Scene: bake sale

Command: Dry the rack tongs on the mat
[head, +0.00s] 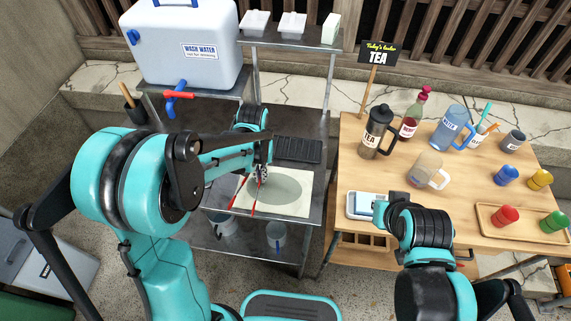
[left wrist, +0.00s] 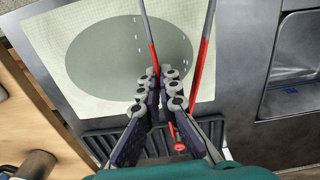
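The rack tongs (head: 245,192) have red-coated legs and a pale metal part. My left gripper (head: 262,173) is shut on them above the steel table. In the left wrist view, one red leg of the tongs (left wrist: 205,62) passes outside the right finger. The other leg runs between the fingertips of the gripper (left wrist: 158,78). The cream mat (head: 300,207) with a grey-green oval lies below; it also shows in the left wrist view (left wrist: 50,22). Small white specks show near the tongs over the mat. I cannot tell whether the tongs touch it.
A black ribbed rack (head: 298,149) lies just behind the mat. A wash water tank (head: 185,45) with a red-handled tap stands behind left. The wooden table (head: 400,178) at right holds a tea press (head: 377,132), jugs, cups and a tray. A sink basin (left wrist: 297,65) is beside the mat.

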